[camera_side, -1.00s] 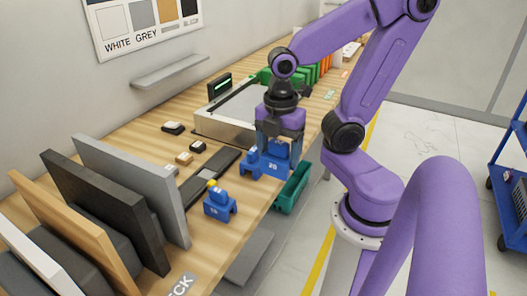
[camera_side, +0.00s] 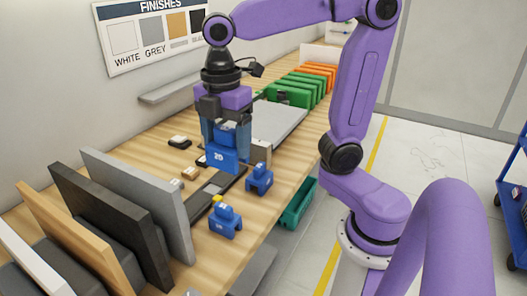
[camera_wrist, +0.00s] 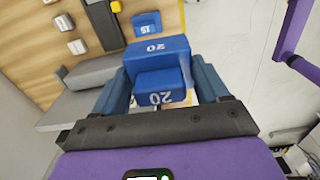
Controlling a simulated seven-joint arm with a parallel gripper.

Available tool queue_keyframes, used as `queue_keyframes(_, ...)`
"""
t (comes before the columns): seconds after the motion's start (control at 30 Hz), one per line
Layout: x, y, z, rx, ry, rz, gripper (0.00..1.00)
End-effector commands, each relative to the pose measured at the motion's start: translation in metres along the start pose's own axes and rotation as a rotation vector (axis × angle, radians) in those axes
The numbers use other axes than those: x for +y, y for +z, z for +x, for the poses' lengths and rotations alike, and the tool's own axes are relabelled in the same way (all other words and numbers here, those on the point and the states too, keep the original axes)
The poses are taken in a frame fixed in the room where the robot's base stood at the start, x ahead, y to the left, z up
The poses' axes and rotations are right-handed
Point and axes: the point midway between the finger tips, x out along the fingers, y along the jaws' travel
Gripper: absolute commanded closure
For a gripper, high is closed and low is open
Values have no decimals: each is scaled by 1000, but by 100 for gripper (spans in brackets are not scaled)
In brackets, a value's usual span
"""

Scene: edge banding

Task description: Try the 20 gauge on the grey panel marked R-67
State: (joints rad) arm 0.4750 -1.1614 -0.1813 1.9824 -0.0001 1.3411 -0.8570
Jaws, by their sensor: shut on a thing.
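My gripper (camera_side: 225,136) is shut on the blue 20 gauge (camera_side: 222,158) and holds it upright above the bench. In the wrist view the gauge (camera_wrist: 158,65) sits between the two fingers, its 20 facing the camera. The grey panel (camera_side: 140,205) stands on edge at the left, apart from the gauge and nearest to it among the upright panels. No R-67 mark is legible on it.
Two other blue gauges (camera_side: 259,178) (camera_side: 225,222) stand on the bench, right of and below the held one. Black, wood-coloured and white panels (camera_side: 110,225) stand left of the grey one. A green bin (camera_side: 299,205) hangs by the bench edge.

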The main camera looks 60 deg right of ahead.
Motion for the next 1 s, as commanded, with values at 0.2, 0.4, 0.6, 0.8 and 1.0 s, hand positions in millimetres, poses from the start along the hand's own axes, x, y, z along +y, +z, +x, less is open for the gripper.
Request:
queue_keyframes(0.2,43,-40,-28,1,1,-8,60)
queue_keyframes(0.4,78,-72,-48,0,1,-15,60)
queue_keyframes(0.6,108,-99,-62,0,1,-22,60)
queue_keyframes(0.8,126,-115,-70,0,1,-26,60)
queue_keyframes(1.0,131,-119,-71,1,1,-27,60)
